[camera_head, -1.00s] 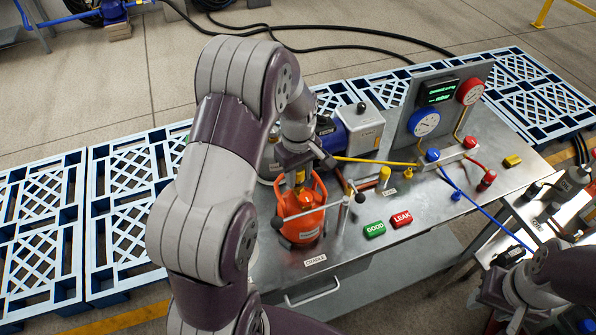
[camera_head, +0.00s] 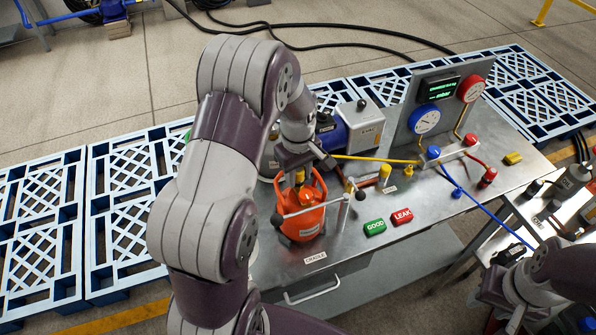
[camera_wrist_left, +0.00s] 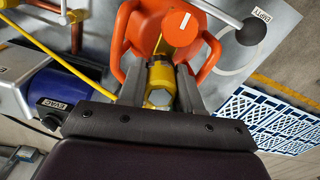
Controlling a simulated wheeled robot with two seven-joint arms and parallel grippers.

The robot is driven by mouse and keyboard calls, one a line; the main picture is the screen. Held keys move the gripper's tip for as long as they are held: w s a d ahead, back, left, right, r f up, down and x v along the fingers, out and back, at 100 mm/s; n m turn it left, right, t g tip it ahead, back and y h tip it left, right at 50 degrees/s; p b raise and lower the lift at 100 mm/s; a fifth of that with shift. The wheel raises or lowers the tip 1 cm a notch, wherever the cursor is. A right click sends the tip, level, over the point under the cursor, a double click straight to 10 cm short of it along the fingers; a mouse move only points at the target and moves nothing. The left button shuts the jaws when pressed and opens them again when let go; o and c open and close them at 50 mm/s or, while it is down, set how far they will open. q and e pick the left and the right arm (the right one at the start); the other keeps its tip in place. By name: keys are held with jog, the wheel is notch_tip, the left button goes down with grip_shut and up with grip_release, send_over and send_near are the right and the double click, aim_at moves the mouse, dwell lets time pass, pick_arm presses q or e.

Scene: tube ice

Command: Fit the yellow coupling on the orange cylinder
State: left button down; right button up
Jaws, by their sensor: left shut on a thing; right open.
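The orange cylinder (camera_head: 302,214) stands upright in the cradle near the left end of the metal bench. My left gripper (camera_head: 300,178) points down over its top. The yellow coupling (camera_wrist_left: 160,82) is between my left fingers in the left wrist view, shut in their grip. It sits at the cylinder's top, within the orange collar (camera_wrist_left: 127,38); whether it is seated cannot be told. A yellow hose (camera_head: 375,160) runs from there to the right. My right gripper (camera_head: 500,290) is low at the right, over a side table, its fingertips hard to see.
A clamp arm with dark knobs (camera_head: 277,219) crosses in front of the cylinder. GOOD (camera_head: 374,227) and LEAK (camera_head: 402,217) blocks lie to the right. A gauge panel (camera_head: 445,105) and a blue and grey pump (camera_head: 345,132) stand behind.

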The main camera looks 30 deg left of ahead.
pick_arm(q)
jog(key=shift+w+r, duration=0.1)
jog(key=c, duration=0.7)
grip_release()
notch_tip(320, 180, up, 8)
jog(key=shift+f+b, duration=0.2)
jog(key=shift+b, duration=1)
notch_tip(320, 180, up, 5)
jog(key=p, duration=0.4)
